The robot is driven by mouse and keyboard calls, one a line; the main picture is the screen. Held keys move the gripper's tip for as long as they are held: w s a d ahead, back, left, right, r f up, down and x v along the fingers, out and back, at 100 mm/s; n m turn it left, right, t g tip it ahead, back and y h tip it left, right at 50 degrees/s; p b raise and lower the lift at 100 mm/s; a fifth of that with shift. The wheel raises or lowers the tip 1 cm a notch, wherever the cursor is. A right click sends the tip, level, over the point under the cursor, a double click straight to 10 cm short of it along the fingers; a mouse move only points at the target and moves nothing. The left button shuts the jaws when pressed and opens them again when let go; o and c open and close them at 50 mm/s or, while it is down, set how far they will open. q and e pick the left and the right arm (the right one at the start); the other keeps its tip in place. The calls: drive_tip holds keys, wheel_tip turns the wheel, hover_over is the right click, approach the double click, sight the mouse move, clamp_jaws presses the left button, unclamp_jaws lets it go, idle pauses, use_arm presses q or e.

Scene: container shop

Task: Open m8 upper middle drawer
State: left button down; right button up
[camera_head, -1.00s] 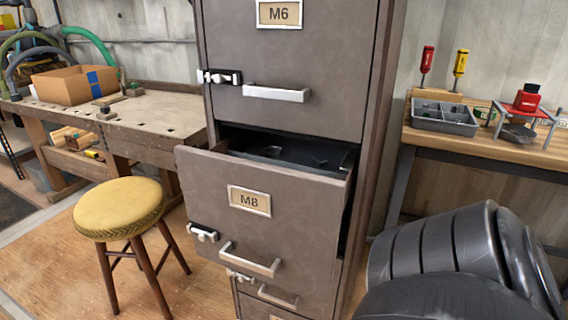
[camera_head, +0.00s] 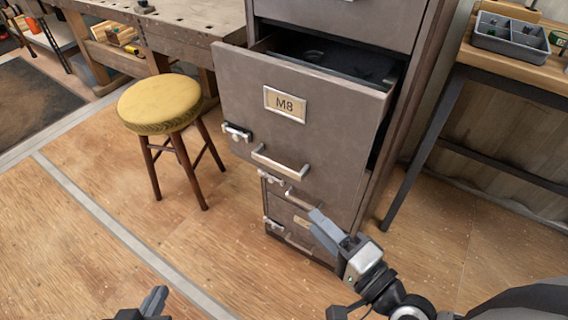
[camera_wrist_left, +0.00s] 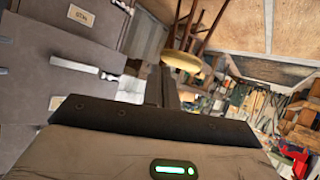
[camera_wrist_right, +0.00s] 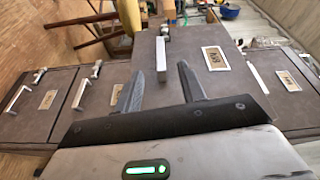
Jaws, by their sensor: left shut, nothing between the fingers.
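The grey M8 drawer (camera_head: 300,120) is pulled well out of the cabinet in the head view, and its dark inside shows. Its label (camera_head: 285,104) and silver bar handle (camera_head: 279,162) face me. The handle also shows in the right wrist view (camera_wrist_right: 161,60). My right gripper (camera_head: 320,229) is open and empty, below the handle in the head view and apart from it. In the right wrist view its fingers (camera_wrist_right: 160,82) are spread with the handle beyond them. My left gripper (camera_head: 155,299) is shut and empty at the bottom edge, away from the drawer.
A yellow stool (camera_head: 160,104) stands left of the drawer. Lower drawers (camera_head: 300,216) are shut beneath it. A wooden workbench (camera_head: 190,22) is behind on the left, and a table with a grey tray (camera_head: 510,37) is on the right. The wooden floor in front is clear.

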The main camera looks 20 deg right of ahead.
sight(281, 170)
drive_tip(key=w, duration=0.4)
drive_tip(key=w+a+m+p, duration=0.1)
drive_tip(key=w, duration=0.4)
drive_tip(key=w+m+h, duration=0.1)
drive_tip(key=w, duration=0.4)
drive_tip(key=shift+w+a+p, duration=0.15)
drive_tip(key=shift+a+p, duration=0.15)
drive_tip(key=shift+a, duration=0.1)
use_arm(q)
drive_tip(key=shift+r, duration=0.4)
use_arm(e)
drive_tip(key=shift+w+a+f, duration=0.1)
drive_tip(key=shift+w+a, duration=0.1)
drive_tip(key=shift+w, duration=0.45)
